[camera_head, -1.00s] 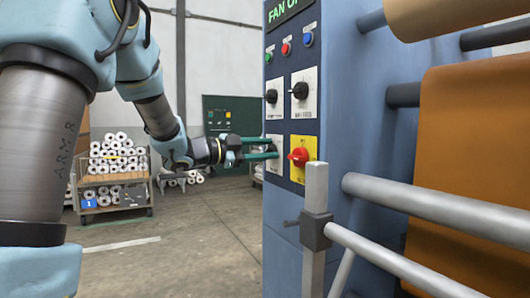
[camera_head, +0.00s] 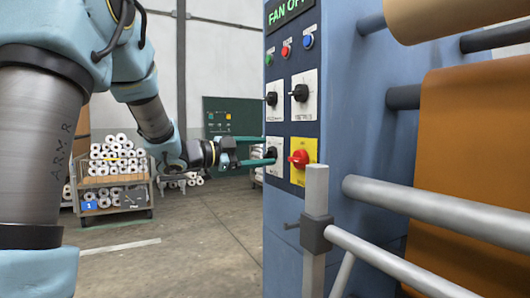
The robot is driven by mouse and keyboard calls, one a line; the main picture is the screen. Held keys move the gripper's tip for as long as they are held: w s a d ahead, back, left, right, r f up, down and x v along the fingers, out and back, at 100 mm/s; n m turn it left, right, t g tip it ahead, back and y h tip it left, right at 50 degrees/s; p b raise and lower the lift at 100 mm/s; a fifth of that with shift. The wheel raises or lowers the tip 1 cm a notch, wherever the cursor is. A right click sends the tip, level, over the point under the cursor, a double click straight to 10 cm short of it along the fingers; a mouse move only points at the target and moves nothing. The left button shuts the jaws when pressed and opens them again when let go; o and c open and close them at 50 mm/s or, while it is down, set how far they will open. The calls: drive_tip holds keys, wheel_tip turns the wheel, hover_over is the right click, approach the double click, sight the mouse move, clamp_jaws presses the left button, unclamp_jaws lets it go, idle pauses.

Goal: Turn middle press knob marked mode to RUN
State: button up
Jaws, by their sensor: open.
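The press control panel (camera_head: 284,204) stands on the blue machine. It has two black knobs on white plates in the upper row, the left one (camera_head: 271,99) and the right one (camera_head: 300,93). In the lower row are another black knob (camera_head: 271,153) on a white plate and a red knob (camera_head: 299,158) on a yellow plate. The plate lettering is too small to read, so I cannot tell which is marked mode.
Small green, red and blue buttons (camera_head: 286,51) sit above the knobs, under a lit display (camera_head: 290,12) reading FAN and a cut-off word. A grey rail post (camera_head: 314,235) stands right in front of the panel. A cart of white rolls (camera_head: 112,190) is behind left; floor between is clear.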

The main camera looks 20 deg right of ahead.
drive_tip(key=a, duration=0.9)
drive_tip(key=shift+s+a, duration=0.15)
drive_tip(key=shift+s, duration=0.25)
